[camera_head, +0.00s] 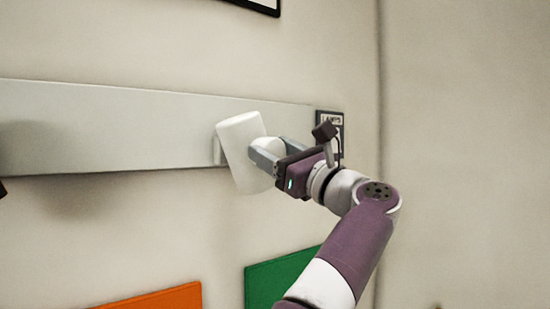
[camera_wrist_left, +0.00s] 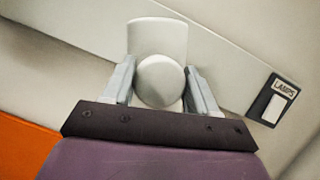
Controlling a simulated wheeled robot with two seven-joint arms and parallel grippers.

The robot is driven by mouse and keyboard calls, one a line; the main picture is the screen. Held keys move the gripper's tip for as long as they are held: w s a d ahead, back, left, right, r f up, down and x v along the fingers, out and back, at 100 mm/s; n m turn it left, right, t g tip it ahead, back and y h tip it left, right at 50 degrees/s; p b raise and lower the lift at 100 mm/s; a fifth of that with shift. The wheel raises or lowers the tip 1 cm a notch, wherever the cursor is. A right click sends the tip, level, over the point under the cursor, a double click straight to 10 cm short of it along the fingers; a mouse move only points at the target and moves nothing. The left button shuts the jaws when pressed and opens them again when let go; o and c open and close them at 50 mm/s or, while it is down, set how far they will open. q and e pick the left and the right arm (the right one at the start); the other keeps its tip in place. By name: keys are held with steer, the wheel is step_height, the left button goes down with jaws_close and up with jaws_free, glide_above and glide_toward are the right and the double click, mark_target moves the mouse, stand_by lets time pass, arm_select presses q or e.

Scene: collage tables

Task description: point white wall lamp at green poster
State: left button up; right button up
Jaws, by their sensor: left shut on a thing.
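The white wall lamp (camera_head: 240,135) is a white cylinder mounted on the pale wall rail. It is tilted, its upper end leaning left and its lower end down and slightly right. My left gripper (camera_head: 266,157) is shut on the lamp, and its fingers hide part of it. In the left wrist view the lamp (camera_wrist_left: 157,40) has a round knob (camera_wrist_left: 160,82) between the two fingers. The green poster (camera_head: 278,281) is on the wall below and slightly right of the lamp, partly covered by my left arm. My right gripper is not in view.
An orange poster (camera_head: 155,300) is at the lower left, also at the left of the wrist view (camera_wrist_left: 22,146). A dark plate labelled LAMPS (camera_wrist_left: 273,99) is right of the lamp. The long rail (camera_head: 100,130) crosses the wall. A dark-framed picture (camera_head: 262,5) hangs above.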

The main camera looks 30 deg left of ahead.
arm_select(q)
steer(key=shift+r, duration=0.1)
steer(key=o, duration=1.5)
steer(key=b+v, duration=0.5)
steer(key=v, duration=0.7)
steer(key=shift+s+d, duration=0.1)
steer(key=shift+d, duration=0.15)
